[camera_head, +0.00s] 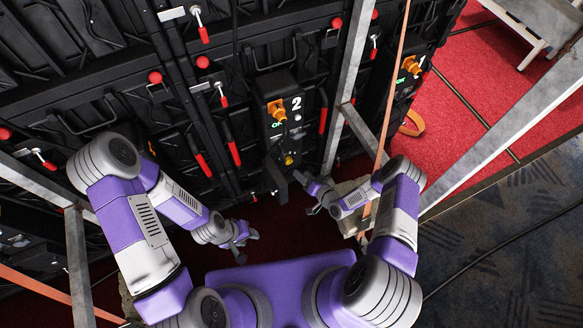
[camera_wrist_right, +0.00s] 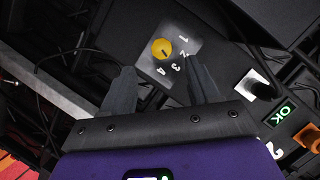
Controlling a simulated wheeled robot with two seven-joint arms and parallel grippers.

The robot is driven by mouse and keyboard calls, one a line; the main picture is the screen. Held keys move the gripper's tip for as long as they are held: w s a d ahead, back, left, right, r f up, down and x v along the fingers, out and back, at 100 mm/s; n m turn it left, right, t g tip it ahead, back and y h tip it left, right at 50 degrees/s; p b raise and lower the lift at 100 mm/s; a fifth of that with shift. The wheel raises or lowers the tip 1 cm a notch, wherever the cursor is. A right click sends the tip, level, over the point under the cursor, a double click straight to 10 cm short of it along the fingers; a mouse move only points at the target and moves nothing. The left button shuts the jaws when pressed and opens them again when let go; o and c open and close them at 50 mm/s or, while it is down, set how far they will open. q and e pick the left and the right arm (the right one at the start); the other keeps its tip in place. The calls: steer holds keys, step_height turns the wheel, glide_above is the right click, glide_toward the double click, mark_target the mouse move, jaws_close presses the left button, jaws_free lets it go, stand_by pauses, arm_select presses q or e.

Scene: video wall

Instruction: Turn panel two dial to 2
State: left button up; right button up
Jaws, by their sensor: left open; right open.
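Panel two (camera_head: 268,95) is a black box with a white 2, standing in the wall's frame. Its yellow dial (camera_head: 289,160) is low on the box. In the right wrist view the yellow dial (camera_wrist_right: 162,49) sits on a grey plate (camera_wrist_right: 180,35) marked 1 to 4. A small dark mark shows on the dial; I cannot tell which number it points at. My right gripper (camera_head: 303,191) is open and empty, its fingers (camera_wrist_right: 160,64) on either side of the dial in the picture, apparently short of it. My left gripper (camera_head: 246,247) is open and empty, lower left of the panel.
An orange knob (camera_head: 277,110) and a green OK display (camera_head: 277,125) are above the dial. Red-handled latches (camera_head: 232,152) line the wall on the left. A metal post (camera_head: 347,85) rises right of the panel. Panel one (camera_head: 408,72) is further right.

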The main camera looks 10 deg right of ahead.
mark_target(289, 163)
steer(key=b+x, duration=0.2)
steer(key=x, duration=0.5)
steer(key=shift+w+a+b, duration=0.1)
steer(key=shift+w+b, duration=0.2)
steer(key=shift+w, duration=0.05)
steer(key=shift+r, duration=0.1)
steer(key=c, duration=1)
